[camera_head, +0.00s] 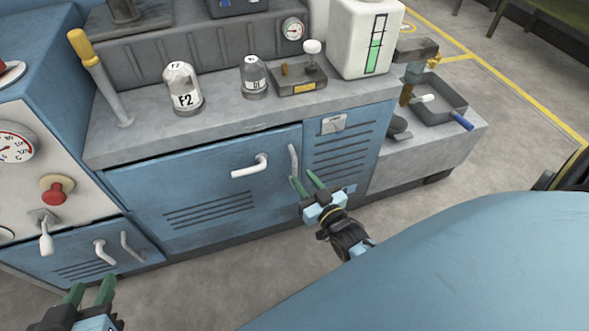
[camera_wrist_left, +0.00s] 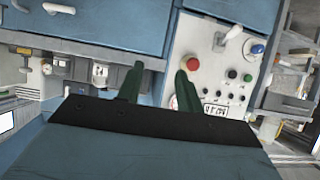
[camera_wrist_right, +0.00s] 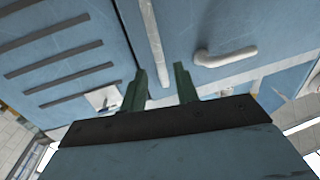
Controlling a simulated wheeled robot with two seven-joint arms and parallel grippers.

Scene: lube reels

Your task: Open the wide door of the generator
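The generator's wide blue door (camera_head: 200,193) is shut, with louvre slots low down and a white lever handle (camera_head: 250,167) near its right side. A white vertical bar handle (camera_head: 293,161) stands right of the lever. My right gripper (camera_head: 306,182) is open and empty in front of the bar's lower end. In the right wrist view the bar (camera_wrist_right: 153,45) runs down toward the gap between the fingers, and the lever (camera_wrist_right: 224,56) lies to the right. My left gripper (camera_head: 91,290) is open and empty at the lower left, away from the wide door, in front of the small lower-left door.
A narrow louvred panel (camera_head: 345,150) is right of the wide door. Flasks (camera_head: 183,88), a white tank (camera_head: 364,38) and a yellow-handled lever (camera_head: 98,75) stand on the worktop. A control panel with a gauge (camera_head: 14,147) is at the left. Floor in front is clear.

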